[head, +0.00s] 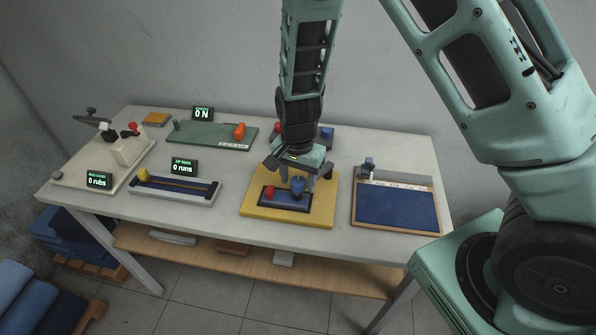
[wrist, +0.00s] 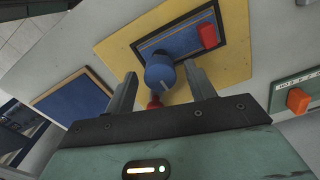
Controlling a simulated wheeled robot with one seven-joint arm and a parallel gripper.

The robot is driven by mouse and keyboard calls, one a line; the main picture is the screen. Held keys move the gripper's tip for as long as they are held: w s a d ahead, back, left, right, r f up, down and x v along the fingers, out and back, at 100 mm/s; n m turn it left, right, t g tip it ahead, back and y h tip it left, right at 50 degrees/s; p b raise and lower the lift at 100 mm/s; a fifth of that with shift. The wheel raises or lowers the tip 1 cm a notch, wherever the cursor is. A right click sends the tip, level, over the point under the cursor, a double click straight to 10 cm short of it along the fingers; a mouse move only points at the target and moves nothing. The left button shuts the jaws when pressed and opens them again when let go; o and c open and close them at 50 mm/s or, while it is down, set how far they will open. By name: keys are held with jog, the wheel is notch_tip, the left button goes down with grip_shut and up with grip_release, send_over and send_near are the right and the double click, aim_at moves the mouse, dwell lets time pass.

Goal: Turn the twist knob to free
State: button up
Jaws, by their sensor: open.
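The twist knob (head: 297,186) is blue and stands upright on a dark blue panel on a yellow board (head: 249,212). In the wrist view the knob (wrist: 160,74) shows a pale line on its top. My gripper (head: 298,178) is over the board, pointing down. In the wrist view my gripper (wrist: 160,74) is open, with one finger on each side of the knob. There seems to be a gap at each side; I cannot tell if either finger touches. A red block (wrist: 208,36) sits on the same panel, left of the knob in the head view.
A blue tray (head: 397,208) lies to the right. A grey fixture (head: 174,188) and a green board (head: 210,135) with an orange handle (head: 240,131) lie to the left. A red part (head: 278,127) and a blue part (head: 327,132) stand behind my gripper.

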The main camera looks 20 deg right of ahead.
aim_at(298, 181)
notch_tip(298, 181, up, 17)
jog(key=b, duration=0.1)
jog(key=shift+r, duration=0.2)
jog(key=shift+b, duration=0.3)
